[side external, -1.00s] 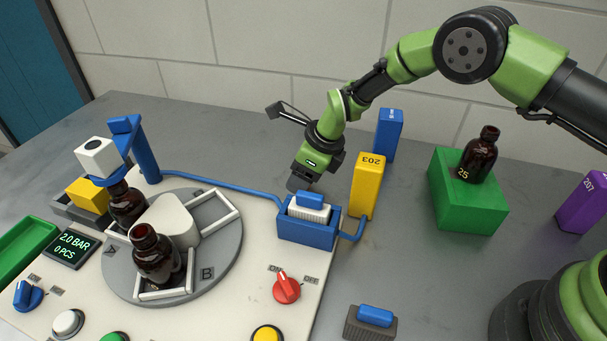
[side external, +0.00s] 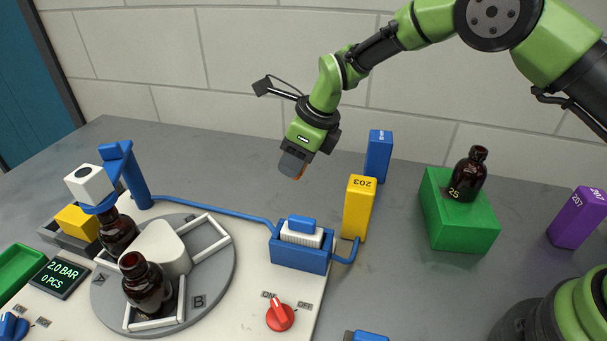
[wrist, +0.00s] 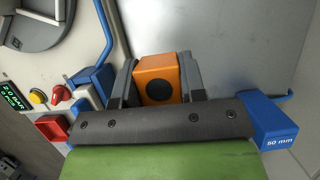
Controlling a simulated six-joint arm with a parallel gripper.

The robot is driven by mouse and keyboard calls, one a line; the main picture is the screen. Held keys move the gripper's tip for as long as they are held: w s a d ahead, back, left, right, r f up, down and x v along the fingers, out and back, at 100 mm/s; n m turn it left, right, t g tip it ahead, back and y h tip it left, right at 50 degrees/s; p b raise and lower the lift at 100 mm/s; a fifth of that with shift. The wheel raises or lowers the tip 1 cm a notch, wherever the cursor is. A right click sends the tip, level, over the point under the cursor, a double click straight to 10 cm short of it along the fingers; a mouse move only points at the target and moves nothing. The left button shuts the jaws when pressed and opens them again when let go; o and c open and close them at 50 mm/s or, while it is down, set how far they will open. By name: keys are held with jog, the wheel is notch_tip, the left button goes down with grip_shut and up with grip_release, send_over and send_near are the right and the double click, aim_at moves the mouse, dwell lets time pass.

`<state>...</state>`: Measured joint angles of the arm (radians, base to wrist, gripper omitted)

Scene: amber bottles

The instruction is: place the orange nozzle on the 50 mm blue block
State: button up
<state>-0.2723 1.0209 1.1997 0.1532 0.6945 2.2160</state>
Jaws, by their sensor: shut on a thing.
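The orange nozzle (wrist: 158,79) is a block with a dark round hole, held between the two fingers of my gripper (wrist: 159,88) in the wrist view. The 50 mm blue block (side external: 378,158) stands upright on the table to the right of my gripper. It also shows at the right in the wrist view, with its "50 mm" label (wrist: 279,141). My gripper is apart from it.
A yellow block marked 203 (side external: 358,210) stands just in front of the blue block. A green block (side external: 459,218) with an amber bottle (side external: 468,175) and a purple block (side external: 577,218) stand to the right. The blue box (side external: 300,256) is on the machine's panel edge.

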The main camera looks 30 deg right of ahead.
jog(key=w+d+r+m+h, duration=0.1)
jog(key=d+r+m, duration=0.1)
jog(key=d+r, duration=0.6)
jog(key=w+d+r+m, duration=0.15)
jog(key=d+r, duration=0.25)
jog(key=d, duration=0.8)
send_near(374, 132)
jog(key=shift+w+a+m+t+h, duration=0.3)
jog(key=shift+w+a+m, duration=0.15)
jog(key=shift+a, duration=0.25)
jog(key=shift+f, duration=2.35)
jog(key=shift+f, duration=0.1)
jog(key=o, duration=0.9)
